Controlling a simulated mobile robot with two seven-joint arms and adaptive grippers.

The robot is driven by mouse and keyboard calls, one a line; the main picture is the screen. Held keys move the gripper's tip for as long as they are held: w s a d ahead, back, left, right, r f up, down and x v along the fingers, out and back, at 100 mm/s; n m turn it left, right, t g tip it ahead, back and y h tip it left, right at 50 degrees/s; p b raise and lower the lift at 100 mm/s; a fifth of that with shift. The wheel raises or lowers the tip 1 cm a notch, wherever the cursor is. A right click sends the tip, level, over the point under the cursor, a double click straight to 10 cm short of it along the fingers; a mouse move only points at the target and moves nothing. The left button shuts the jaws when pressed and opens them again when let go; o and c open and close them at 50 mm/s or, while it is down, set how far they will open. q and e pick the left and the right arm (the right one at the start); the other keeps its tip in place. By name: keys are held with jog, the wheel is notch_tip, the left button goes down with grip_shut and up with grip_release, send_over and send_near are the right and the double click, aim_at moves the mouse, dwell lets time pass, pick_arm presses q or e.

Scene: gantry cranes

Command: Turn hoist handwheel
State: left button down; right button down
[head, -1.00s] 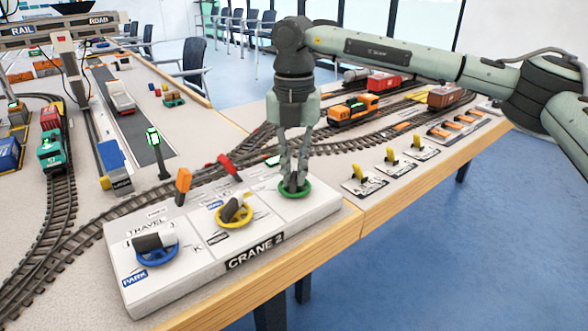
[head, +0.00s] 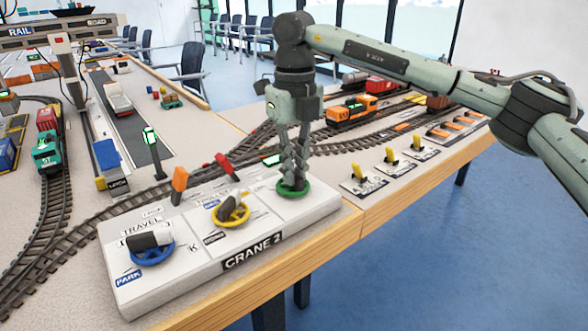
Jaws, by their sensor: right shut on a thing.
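A white control box marked CRANE 2 (head: 185,287) stands on the table edge with three handwheels. The green handwheel (head: 304,190) is at its right end; its label is hidden. My right gripper (head: 293,184) points straight down and is shut on the green handwheel, its fingers covering most of the hub. The yellow handwheel (head: 232,221) is in the middle. The blue handwheel (head: 152,254) is at the left, by the words TRAVEL and PARK. I cannot read which wheel is marked hoist. My left gripper is not in view.
Orange (head: 179,184) and red (head: 227,163) levers rise behind the box. Yellow switches (head: 391,156) stand on plates to the right. Rail tracks with an orange locomotive (head: 352,112) run behind. A green-lit post (head: 153,150) stands behind left. The floor (head: 430,255) at right is clear.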

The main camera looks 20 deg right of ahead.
jog(key=shift+n, duration=0.6)
jog(key=c, duration=1.6)
grip_release()
notch_tip(320, 180, up, 12)
